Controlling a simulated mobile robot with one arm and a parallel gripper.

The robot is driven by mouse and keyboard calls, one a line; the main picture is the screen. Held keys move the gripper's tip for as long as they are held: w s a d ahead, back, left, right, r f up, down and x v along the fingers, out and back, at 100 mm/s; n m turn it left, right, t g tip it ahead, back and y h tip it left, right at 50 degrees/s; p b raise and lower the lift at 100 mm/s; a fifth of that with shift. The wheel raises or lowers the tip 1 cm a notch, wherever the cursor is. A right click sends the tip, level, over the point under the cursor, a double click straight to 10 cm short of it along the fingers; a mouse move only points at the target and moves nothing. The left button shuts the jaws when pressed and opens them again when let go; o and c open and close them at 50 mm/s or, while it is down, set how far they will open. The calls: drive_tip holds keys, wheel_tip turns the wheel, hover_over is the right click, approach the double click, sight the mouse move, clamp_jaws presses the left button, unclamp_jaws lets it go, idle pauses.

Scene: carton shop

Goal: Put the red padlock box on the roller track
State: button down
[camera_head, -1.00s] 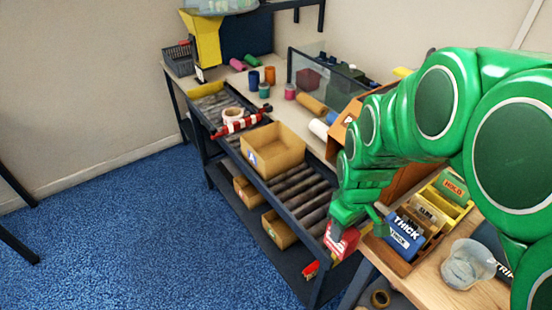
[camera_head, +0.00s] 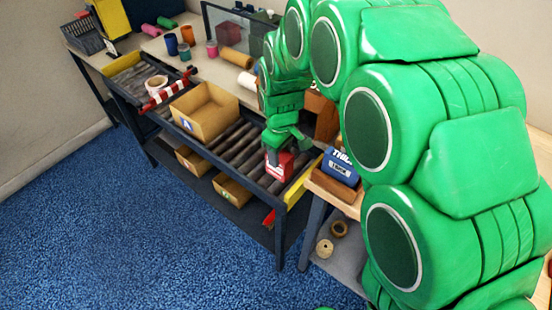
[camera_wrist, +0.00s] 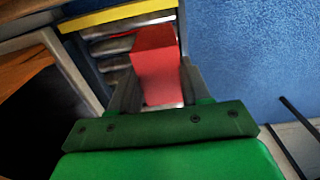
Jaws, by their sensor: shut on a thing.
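My gripper (camera_head: 283,148) is shut on the red padlock box (camera_head: 279,166) near the right end of the roller track (camera_head: 235,145). In the wrist view the red box (camera_wrist: 156,62) sits between the two fingers of my gripper (camera_wrist: 153,85), with grey rollers (camera_wrist: 112,46) behind it and blue floor to the right. The box appears upright, over or at the near end of the rollers. I cannot tell whether it touches them. The label side is only partly visible.
An open cardboard carton (camera_head: 204,111) stands on the track left of my gripper. A yellow strip (camera_head: 302,181) marks the track's right end. A blue box (camera_head: 341,168) is on the bench to the right.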

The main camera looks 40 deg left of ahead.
drive_tip(key=shift+w+a+f, duration=0.45)
drive_tip(key=shift+a+f, duration=0.15)
drive_tip(key=shift+f, duration=0.85)
drive_tip(key=shift+w+a+f, duration=0.5)
drive_tip(key=shift+a+f, duration=0.15)
drive_tip(key=shift+f, duration=0.75)
drive_tip(key=shift+w+a+f, duration=0.45)
drive_tip(key=shift+a+f, duration=0.15)
drive_tip(key=shift+f, duration=0.85)
drive_tip(key=shift+f, duration=0.1)
drive_tip(key=c, duration=0.5)
unclamp_jaws()
wheel_tip(320, 180, up, 12)
